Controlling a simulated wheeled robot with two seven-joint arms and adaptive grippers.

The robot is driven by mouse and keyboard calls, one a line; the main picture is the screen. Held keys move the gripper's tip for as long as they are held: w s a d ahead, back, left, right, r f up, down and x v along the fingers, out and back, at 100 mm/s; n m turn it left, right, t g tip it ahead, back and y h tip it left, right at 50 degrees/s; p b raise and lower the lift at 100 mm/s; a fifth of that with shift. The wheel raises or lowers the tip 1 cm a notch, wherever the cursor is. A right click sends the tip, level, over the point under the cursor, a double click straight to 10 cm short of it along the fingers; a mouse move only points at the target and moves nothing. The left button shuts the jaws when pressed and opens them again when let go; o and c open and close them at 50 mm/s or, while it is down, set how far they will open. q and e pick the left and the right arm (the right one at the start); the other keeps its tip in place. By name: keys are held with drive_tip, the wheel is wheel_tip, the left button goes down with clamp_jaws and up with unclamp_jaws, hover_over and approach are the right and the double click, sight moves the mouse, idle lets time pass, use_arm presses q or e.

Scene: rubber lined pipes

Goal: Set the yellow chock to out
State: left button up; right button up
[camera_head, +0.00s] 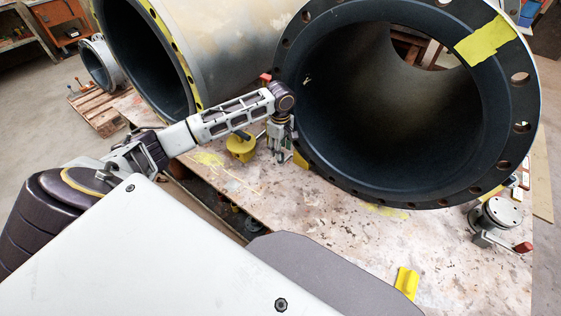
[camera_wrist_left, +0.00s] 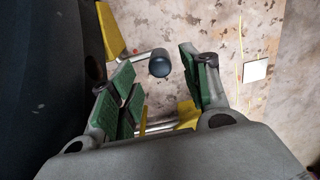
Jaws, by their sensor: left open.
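A yellow wedge-shaped chock (camera_head: 301,160) sits on the bench against the lower left rim of the large pipe. My left gripper (camera_head: 279,158) points down just left of it. In the left wrist view its green-padded fingers (camera_wrist_left: 160,88) are spread apart. A rod with a dark round knob (camera_wrist_left: 159,63) shows between the fingers, apparently gripped by neither. A yellow piece (camera_wrist_left: 110,30) is beyond the left finger, and more yellow (camera_wrist_left: 187,112) shows low between the fingers. The wrist hides much of the chock in the head view. My right gripper is not in view.
The large flanged pipe (camera_head: 340,175) stands close to my left gripper. Another yellow piece (camera_head: 407,282) is near the front, and a grey device with a red-tipped handle (camera_head: 497,215) is at right. The bench middle is clear.

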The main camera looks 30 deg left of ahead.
sight(294, 160)
use_arm(q)
wheel_tip(294, 160, down, 6)
drive_tip(key=shift+r+b, duration=0.2)
drive_tip(key=shift+b, duration=0.3)
drive_tip(key=shift+f, duration=0.85)
drive_tip(key=c, duration=0.7)
clamp_jaws()
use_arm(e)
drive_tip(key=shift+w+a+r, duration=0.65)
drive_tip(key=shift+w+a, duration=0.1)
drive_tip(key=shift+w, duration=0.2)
